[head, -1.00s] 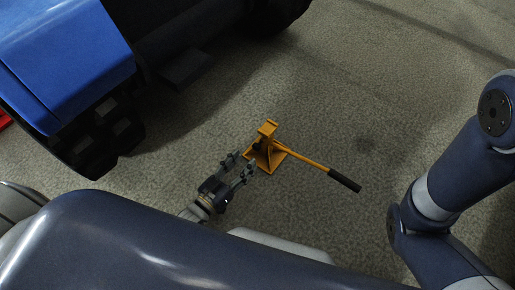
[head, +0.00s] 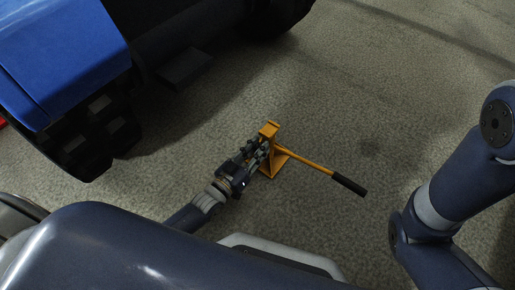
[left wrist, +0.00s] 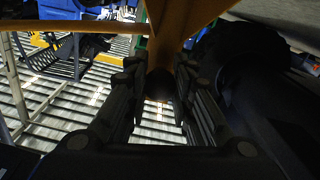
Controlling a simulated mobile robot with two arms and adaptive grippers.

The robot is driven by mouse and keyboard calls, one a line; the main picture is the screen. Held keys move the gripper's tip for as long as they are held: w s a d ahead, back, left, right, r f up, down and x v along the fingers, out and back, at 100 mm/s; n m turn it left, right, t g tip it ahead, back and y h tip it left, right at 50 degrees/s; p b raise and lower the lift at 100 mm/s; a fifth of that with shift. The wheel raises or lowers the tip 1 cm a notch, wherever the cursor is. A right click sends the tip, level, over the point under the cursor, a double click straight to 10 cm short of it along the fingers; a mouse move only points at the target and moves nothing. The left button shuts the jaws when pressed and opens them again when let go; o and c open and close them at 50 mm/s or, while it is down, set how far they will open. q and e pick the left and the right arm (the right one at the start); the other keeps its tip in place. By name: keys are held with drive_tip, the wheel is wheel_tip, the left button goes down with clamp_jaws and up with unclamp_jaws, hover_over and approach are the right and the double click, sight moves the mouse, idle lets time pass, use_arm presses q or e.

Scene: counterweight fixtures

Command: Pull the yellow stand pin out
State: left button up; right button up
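The yellow stand (head: 268,130) stands on the floor with a long yellow bar ending in a black grip (head: 349,184) reaching to the right. My left gripper (head: 259,151) is at the left side of the stand. In the left wrist view, its two fingers (left wrist: 158,80) are apart, one on each side of a dark round end (left wrist: 160,86) in front of the yellow stand (left wrist: 178,22). That end looks like the pin's knob; I cannot tell whether the fingers touch it. In the head view the gripper hides the knob. My right gripper is out of view.
A blue vehicle (head: 62,60) with dark wheels stands at the upper left, apart from the stand. The floor (head: 360,100) right of and beyond the stand is clear. My right arm shows at the right edge.

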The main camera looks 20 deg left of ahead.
use_arm(q)
drive_tip(key=shift+s+a+r+p, duration=0.1)
drive_tip(key=shift+s+a+p, duration=0.1)
drive_tip(key=shift+s+p, duration=0.3)
clamp_jaws()
drive_tip(key=shift+p+v, duration=0.55)
drive_tip(key=shift+v, duration=0.6)
drive_tip(key=o, duration=1)
unclamp_jaws()
drive_tip(key=v, duration=1.2)
